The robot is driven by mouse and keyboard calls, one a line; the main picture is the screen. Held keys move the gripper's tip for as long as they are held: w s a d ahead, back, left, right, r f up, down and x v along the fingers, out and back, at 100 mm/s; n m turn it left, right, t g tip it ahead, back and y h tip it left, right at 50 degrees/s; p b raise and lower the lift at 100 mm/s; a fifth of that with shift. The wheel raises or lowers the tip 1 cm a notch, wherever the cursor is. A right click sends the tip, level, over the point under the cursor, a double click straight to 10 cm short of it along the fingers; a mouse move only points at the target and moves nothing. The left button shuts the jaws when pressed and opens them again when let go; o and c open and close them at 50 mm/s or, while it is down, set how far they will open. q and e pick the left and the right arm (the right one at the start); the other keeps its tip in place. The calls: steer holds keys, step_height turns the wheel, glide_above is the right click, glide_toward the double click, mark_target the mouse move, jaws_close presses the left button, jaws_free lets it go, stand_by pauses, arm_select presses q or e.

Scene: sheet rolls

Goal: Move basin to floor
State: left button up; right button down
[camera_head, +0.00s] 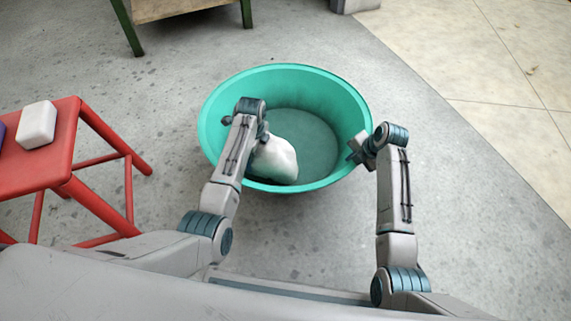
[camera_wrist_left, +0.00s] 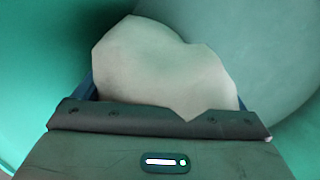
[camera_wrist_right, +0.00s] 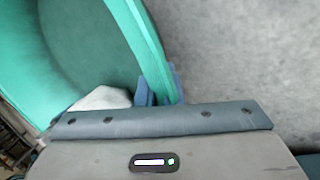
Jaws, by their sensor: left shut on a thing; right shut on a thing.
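The basin (camera_head: 320,90) is a wide teal tub, upright over the grey floor in the middle of the head view; whether its underside touches the floor cannot be told. A lumpy white object (camera_head: 275,160) is inside it, at the near left. My left gripper (camera_head: 262,133) reaches into the basin and is shut on the white object, which fills the space between its fingers in the left wrist view (camera_wrist_left: 165,65). My right gripper (camera_head: 362,150) is shut on the basin's right rim, which passes between its blue fingers in the right wrist view (camera_wrist_right: 160,85).
A red stool (camera_head: 65,160) stands at the left with a white block (camera_head: 37,124) on it, beside a partly cut-off purple item (camera_head: 2,132). A green-legged piece of furniture (camera_head: 127,27) is behind the basin. The floor to the right (camera_head: 480,190) is clear.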

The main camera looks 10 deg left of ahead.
arm_select(q)
steer(key=shift+a, duration=0.3)
arm_select(e)
steer(key=shift+d, duration=0.25)
arm_select(q)
steer(key=shift+f, duration=0.15)
arm_select(e)
steer(key=shift+f, duration=0.25)
